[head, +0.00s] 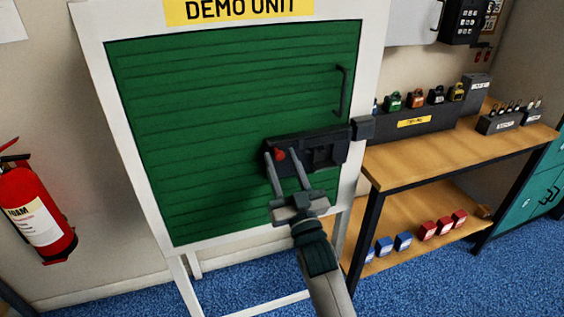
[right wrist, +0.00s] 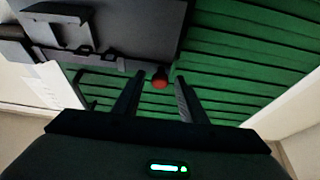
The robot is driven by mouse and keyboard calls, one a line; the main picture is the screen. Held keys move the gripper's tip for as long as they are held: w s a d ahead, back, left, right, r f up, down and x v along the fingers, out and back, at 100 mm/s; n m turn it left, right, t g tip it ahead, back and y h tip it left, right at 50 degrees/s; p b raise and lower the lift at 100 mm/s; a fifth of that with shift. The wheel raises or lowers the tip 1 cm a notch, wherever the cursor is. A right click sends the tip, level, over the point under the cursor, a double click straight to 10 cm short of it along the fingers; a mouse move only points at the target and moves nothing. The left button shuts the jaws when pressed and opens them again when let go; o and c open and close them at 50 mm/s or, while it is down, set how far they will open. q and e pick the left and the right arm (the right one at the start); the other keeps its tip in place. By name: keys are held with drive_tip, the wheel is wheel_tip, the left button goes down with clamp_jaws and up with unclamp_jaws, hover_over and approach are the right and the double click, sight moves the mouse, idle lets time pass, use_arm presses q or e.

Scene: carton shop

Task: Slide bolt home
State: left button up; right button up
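A dark slide bolt (head: 325,150) is mounted on the green slatted door (head: 220,90) of the demo unit. Its red knob (head: 280,154) is at the left end of the bolt body. A dark keeper block (head: 363,128) sits on the white frame to the right. My right gripper (head: 284,156) is open at the knob. In the right wrist view the red knob (right wrist: 160,77) shows between the two fingertips (right wrist: 159,78), with gaps visible on both sides. Whether a finger touches it cannot be told. The bolt's rod is not clearly visible. My left gripper is not in view.
A black door handle (head: 342,92) is above the bolt. To the right, a wooden bench (head: 400,172) holds coloured padlocks, with blue and red boxes on its lower shelf. A red fire extinguisher (head: 38,210) is at the far left. Blue carpet lies below.

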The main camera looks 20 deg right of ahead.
sight(293, 142)
clamp_jaws()
drive_tip(key=shift+d, duration=0.35)
drive_tip(key=d, duration=0.3)
drive_tip(key=shift+w+d+p, duration=0.1)
drive_tip(key=shift+d+p, duration=0.15)
drive_tip(key=shift+p, duration=0.1)
drive_tip(key=shift+d, duration=0.15)
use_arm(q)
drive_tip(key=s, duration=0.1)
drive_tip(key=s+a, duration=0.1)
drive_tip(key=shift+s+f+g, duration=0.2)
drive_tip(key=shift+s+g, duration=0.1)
use_arm(e)
drive_tip(key=shift+c, duration=1.5)
unclamp_jaws()
drive_tip(key=o, duration=0.4)
drive_tip(key=shift+c, duration=0.2)
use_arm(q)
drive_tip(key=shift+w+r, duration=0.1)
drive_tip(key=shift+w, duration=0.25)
use_arm(e)
drive_tip(key=shift+d, duration=0.1)
